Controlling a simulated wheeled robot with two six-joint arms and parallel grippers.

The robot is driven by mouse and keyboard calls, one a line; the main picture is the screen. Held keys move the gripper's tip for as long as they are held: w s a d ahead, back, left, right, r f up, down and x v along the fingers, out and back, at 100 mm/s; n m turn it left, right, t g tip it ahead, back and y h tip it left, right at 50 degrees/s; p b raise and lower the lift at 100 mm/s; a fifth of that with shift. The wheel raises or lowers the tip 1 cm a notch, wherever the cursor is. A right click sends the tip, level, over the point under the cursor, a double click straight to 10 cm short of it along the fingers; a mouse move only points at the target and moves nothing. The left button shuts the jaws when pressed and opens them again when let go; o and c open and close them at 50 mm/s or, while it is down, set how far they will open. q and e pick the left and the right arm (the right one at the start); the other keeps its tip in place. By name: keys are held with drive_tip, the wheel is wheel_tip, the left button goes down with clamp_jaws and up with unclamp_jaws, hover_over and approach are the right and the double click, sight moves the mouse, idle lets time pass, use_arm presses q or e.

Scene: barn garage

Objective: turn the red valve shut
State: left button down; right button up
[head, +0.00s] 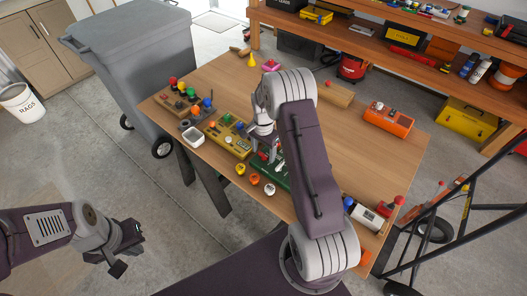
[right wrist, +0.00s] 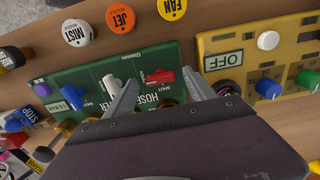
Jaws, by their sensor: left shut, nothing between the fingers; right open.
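The red valve (right wrist: 159,76) is a small red lever on the green hose board (right wrist: 65,77), in the right wrist view. Its handle lies roughly crosswise in that picture, with a SHUT label below it. My right gripper (right wrist: 160,82) is open, with one finger on each side of the red valve; I cannot tell whether either touches it. My left gripper (head: 121,254) is shut and empty, off the table at the lower left.
A white lever (right wrist: 110,83) and a blue lever (right wrist: 78,98) stand left of the red valve. A yellow panel (right wrist: 222,42) with an OFF display lies close on the right. Loose MIST (right wrist: 76,32), JET (right wrist: 120,18) and FAN (right wrist: 171,8) discs lie on the wooden table (head: 222,85).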

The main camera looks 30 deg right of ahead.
drive_tip(key=shift+f, duration=0.1)
drive_tip(key=shift+c, duration=0.3)
drive_tip(key=c, duration=1.3)
drive_tip(key=shift+n, duration=0.4)
drive_tip(key=n+p, duration=0.1)
drive_tip(key=n, duration=0.7)
drive_tip(key=shift+n+p, duration=0.3)
drive_tip(key=shift+p, duration=0.05)
drive_tip(key=n, duration=0.4)
drive_tip(key=shift+w+n+p, duration=0.1)
drive_tip(key=shift+n+p, duration=0.25)
drive_tip(key=shift+n, duration=2.15)
